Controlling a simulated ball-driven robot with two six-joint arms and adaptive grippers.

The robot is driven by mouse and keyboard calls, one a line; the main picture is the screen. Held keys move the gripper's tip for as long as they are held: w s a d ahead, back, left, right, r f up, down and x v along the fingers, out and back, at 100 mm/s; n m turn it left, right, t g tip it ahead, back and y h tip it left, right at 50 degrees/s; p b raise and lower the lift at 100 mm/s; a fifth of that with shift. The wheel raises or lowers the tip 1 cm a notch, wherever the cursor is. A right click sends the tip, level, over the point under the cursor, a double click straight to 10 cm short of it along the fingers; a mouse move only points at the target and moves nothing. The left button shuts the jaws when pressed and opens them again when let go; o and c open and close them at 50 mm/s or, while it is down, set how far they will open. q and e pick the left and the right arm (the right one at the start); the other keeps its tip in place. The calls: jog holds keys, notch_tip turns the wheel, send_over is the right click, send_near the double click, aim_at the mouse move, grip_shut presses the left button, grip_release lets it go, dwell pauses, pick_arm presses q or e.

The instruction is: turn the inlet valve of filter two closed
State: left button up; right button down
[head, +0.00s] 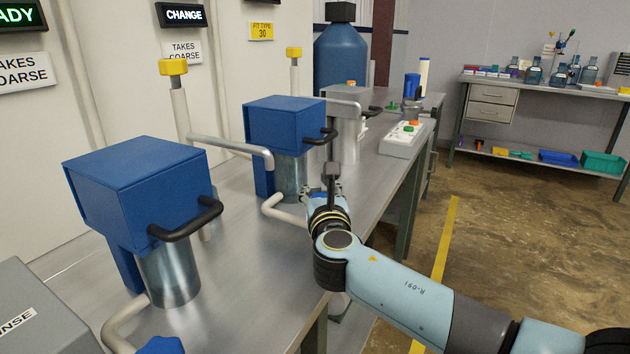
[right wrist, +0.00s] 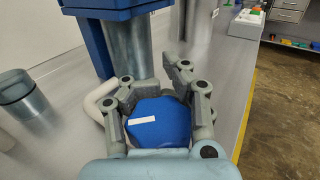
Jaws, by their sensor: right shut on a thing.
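Two blue filter housings stand in a row on the steel bench. The near one (head: 140,185) is at left; the farther one (head: 285,125), apparently filter two, has a metal bowl (head: 291,178) below it. A pale bent pipe (head: 283,210) runs from the farther filter toward my right gripper (head: 328,192). In the right wrist view, my right gripper (right wrist: 163,100) is closed around a blue valve knob (right wrist: 165,125) with a white bar mark (right wrist: 143,120). The bar lies nearly crosswise, slightly tilted. The valve stem below is hidden. My left gripper is out of view.
Another blue knob (head: 160,346) shows by the near filter's pipe. Black handles (head: 186,220) stick out from the housings. A white box with colored buttons (head: 404,138) stands farther along the bench (head: 245,300). Open floor (head: 500,260) lies to the right.

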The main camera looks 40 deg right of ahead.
jog(key=m+g+h, duration=0.1)
jog(key=g, duration=0.1)
jog(key=s+m+g+h, duration=0.1)
jog(key=m+g, duration=0.1)
jog(key=m+g+h, duration=0.1)
jog(key=h, duration=0.1)
jog(key=shift+s+d+f+m+g, duration=0.25)
jog(key=shift+d+f+m+g, duration=0.05)
jog(key=shift+d+f+g, duration=0.1)
jog(key=shift+s+d+m+g+h, duration=0.1)
jog(key=shift+s+m+g+h, duration=0.2)
jog(key=shift+m+g, duration=0.6)
jog(key=shift+s+m+g+h, duration=0.25)
jog(key=shift+m+g+h, duration=0.25)
jog(key=shift+g, duration=0.75)
jog(key=shift+s+d+m+g+h, duration=0.1)
jog(key=shift+s+m+g+h, duration=0.2)
jog(key=shift+m+g, duration=0.6)
jog(key=shift+g, duration=0.35)
jog(key=c, duration=1.4)
grip_release()
jog(key=shift+a+r, duration=0.1)
jog(key=shift+a, duration=0.1)
jog(key=o, duration=0.5)
jog(key=shift+w+r, duration=0.1)
jog(key=shift+o, duration=0.2)
jog(key=shift+d+r, duration=0.1)
